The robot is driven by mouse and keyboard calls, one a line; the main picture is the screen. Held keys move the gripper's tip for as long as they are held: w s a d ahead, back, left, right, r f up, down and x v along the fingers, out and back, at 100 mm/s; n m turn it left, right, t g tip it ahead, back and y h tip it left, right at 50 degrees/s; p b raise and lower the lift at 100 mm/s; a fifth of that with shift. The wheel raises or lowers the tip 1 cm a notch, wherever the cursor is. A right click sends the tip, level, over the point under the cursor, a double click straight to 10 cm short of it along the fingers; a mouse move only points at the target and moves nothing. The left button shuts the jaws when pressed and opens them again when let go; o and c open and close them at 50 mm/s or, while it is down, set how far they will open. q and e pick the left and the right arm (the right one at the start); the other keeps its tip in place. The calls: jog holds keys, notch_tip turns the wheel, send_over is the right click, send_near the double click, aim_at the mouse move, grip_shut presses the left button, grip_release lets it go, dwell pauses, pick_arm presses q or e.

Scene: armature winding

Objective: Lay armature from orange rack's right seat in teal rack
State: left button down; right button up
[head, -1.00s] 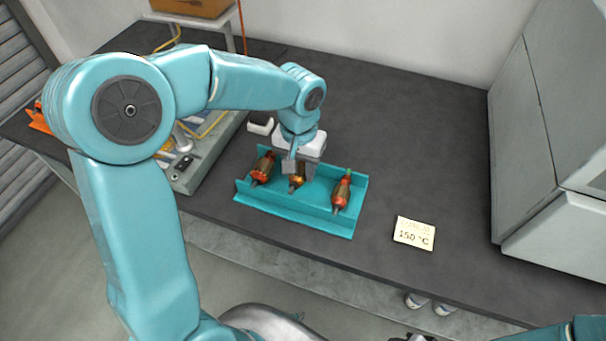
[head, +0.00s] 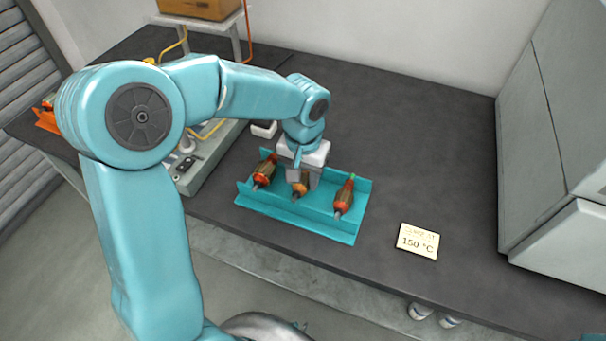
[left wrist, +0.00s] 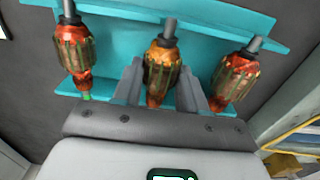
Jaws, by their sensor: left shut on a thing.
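The teal rack (head: 283,221) stands on the dark bench and holds three armatures side by side. My left gripper (head: 303,184) is over its middle seat, shut on the middle armature (head: 299,190). In the left wrist view that armature (left wrist: 161,64) sits between the two grey fingers (left wrist: 160,88), with its shaft lying across the rack. The other armatures lie to the left (head: 264,170) and right (head: 344,197) in the head view. The orange rack (head: 47,119) shows at the far left, mostly hidden behind my left arm. My right gripper is out of view.
A card reading 150 °C (head: 418,241) lies right of the teal rack. A grey machine (head: 202,158) stands to the left, partly behind my arm. A large grey cabinet (head: 555,150) bounds the right. Bench space behind the rack is clear.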

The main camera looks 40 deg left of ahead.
pick_arm(q)
jog(key=shift+f+b, duration=0.5)
jog(key=shift+f, duration=0.05)
dwell(0.8)
jog(key=c, duration=0.5)
grip_release()
jog(key=shift+c, duration=0.2)
jog(key=shift+d, duration=0.1)
notch_tip(320, 180, up, 16)
jog(key=p, duration=0.1)
jog(key=shift+r, duration=0.2)
